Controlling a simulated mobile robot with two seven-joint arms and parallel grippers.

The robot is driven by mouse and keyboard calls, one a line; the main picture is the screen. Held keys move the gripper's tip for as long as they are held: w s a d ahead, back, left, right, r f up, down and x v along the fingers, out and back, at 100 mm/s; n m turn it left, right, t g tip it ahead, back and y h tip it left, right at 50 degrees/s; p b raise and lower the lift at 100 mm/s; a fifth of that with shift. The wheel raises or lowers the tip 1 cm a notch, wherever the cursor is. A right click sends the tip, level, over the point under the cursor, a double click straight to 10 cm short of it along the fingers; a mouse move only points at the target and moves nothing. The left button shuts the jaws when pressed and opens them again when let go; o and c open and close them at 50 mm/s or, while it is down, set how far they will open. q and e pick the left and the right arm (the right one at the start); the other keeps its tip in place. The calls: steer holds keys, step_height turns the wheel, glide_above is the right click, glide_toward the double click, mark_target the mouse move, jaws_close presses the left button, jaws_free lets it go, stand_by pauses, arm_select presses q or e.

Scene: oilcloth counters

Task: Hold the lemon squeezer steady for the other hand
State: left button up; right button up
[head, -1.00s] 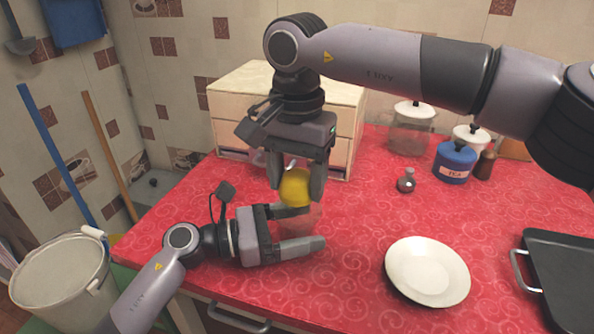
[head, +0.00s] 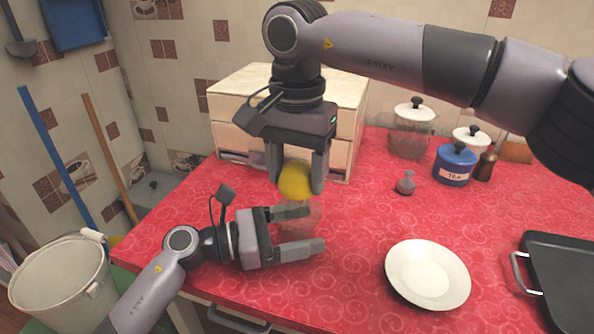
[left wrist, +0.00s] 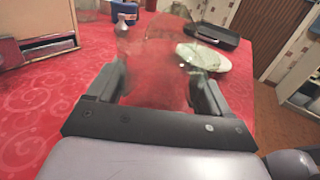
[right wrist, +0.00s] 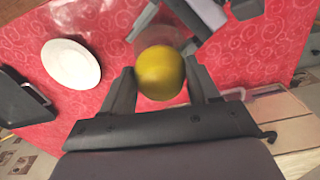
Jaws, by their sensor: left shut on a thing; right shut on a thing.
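The lemon squeezer (head: 301,222) is clear, see-through glass, hard to make out against the red cloth. My left gripper (head: 310,229) is shut on it low over the counter, one finger on each side. In the left wrist view the glass squeezer (left wrist: 158,68) fills the space between the fingers. My right gripper (head: 296,186) points down from above and is shut on a yellow lemon (head: 295,178). The lemon is just above the squeezer; I cannot tell if they touch. In the right wrist view the lemon (right wrist: 160,72) partly hides the squeezer.
A white plate (head: 427,273) lies to the right on the red counter (head: 350,290), with a dark tray (head: 565,280) beyond it. A small flask (head: 405,184), a blue tin (head: 455,165) and a glass jar (head: 411,135) stand behind. A wooden drawer box (head: 240,95) stands behind my right gripper.

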steer(key=shift+f, duration=0.15)
stand_by(0.5)
steer(key=shift+f, duration=0.9)
steer(key=shift+r, duration=1)
steer(key=shift+f, duration=0.15)
steer(key=shift+f, duration=0.85)
steer(key=shift+r, duration=1)
steer(key=shift+f, duration=0.2)
stand_by(0.4)
